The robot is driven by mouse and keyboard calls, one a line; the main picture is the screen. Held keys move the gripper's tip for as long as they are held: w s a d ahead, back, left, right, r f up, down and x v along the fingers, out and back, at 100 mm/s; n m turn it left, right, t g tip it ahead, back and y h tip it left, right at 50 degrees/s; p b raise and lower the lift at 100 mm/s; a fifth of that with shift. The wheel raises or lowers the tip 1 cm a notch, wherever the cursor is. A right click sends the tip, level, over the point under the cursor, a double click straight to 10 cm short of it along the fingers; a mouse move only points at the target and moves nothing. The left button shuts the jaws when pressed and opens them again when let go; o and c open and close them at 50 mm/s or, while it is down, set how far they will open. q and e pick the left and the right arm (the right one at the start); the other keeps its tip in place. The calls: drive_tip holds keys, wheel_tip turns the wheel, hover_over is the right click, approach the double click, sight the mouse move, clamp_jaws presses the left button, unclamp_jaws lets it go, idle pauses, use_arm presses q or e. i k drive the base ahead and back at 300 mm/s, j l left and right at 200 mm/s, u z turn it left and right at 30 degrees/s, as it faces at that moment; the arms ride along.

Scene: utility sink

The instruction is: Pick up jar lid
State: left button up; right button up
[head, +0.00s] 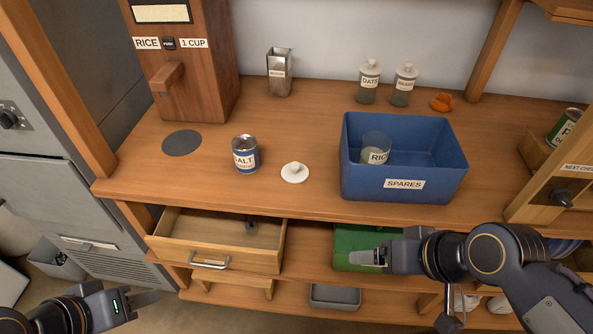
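The jar lid (294,173) is a round white disc with a small knob on top. It lies knob up on the wooden counter, between the salt can and the blue bin, with nothing touching it. My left gripper (148,303) is at the bottom left, low in front of the open drawer and far from the lid. Its fingers look apart and empty. My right gripper (366,258) is below the counter's front edge, in front of the green item on the shelf. It is seen from the side, so its finger gap is hidden.
A salt can (246,155) stands left of the lid. A blue bin (405,184) holding an open rice jar (375,155) is to the right. An open drawer (215,240) juts out below the counter. Two lidded jars (369,82) stand behind. Counter around the lid is clear.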

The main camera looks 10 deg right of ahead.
sight(294, 172)
drive_tip(key=l+u, duration=0.2)
drive_tip(key=u, duration=0.25)
drive_tip(key=l+u, duration=0.2)
drive_tip(key=u, duration=0.3)
drive_tip(key=l+u, duration=0.2)
drive_tip(key=u, duration=0.25)
drive_tip(key=l+u, duration=0.2)
drive_tip(key=u, duration=0.25)
drive_tip(key=k+l, duration=0.3)
